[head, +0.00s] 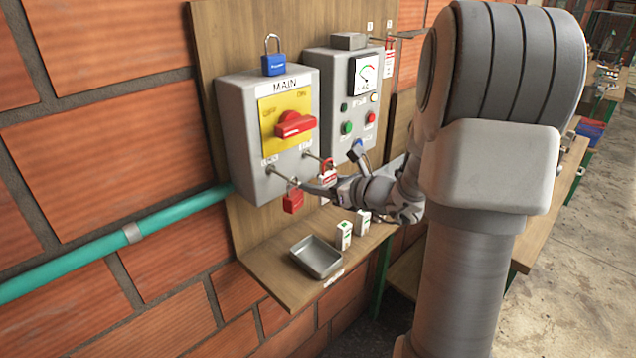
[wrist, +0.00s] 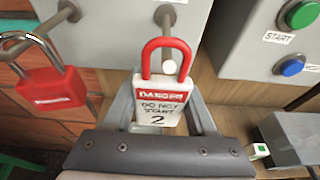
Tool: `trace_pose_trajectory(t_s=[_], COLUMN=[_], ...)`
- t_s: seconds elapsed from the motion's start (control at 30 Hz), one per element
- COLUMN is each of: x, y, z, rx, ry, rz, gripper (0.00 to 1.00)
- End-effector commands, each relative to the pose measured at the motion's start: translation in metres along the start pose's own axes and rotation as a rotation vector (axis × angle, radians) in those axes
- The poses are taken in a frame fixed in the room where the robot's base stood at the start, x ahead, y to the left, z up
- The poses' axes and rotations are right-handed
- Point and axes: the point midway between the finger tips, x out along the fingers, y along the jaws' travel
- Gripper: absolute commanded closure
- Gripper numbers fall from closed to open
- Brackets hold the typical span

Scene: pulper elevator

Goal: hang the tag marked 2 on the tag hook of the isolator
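The tag marked 2 (wrist: 160,103) is white with a red DANGER band and a red loop on top. My gripper (wrist: 163,100) is shut on its body, one grey finger on each side; in the head view my gripper (head: 322,187) is just in front of the isolator. The isolator (head: 240,110) is a grey box marked MAIN, with a red handle (head: 296,125) on a yellow plate. The right peg (wrist: 166,18) on its front lies behind the tag's loop. The peg's pale end shows inside the loop; I cannot tell whether it passes through.
A red padlock (wrist: 50,88) hangs at the left peg. A blue padlock (head: 273,64) stands on the isolator. A control box (head: 320,62) with buttons is to the right. A metal tray (head: 317,257) and two small boxes (head: 344,235) are on the shelf below. Another tag (head: 389,62) hangs behind.

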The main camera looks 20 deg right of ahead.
Motion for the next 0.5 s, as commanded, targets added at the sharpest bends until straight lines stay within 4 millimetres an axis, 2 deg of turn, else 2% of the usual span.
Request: trace_pose_trajectory(t_s=[0.03,0.17,0.2,0.5], x=[0.0000,0.0000,0.0000,-0.0017], y=[0.0000,0.0000,0.0000,-0.0002], z=[0.0001,0.0001,0.0000,-0.0001], rx=[0.000,0.000,0.000,0.000], ry=[0.000,0.000,0.000,0.000], rz=[0.000,0.000,0.000,-0.001], gripper=[0.35,0.11,0.09,0.09])
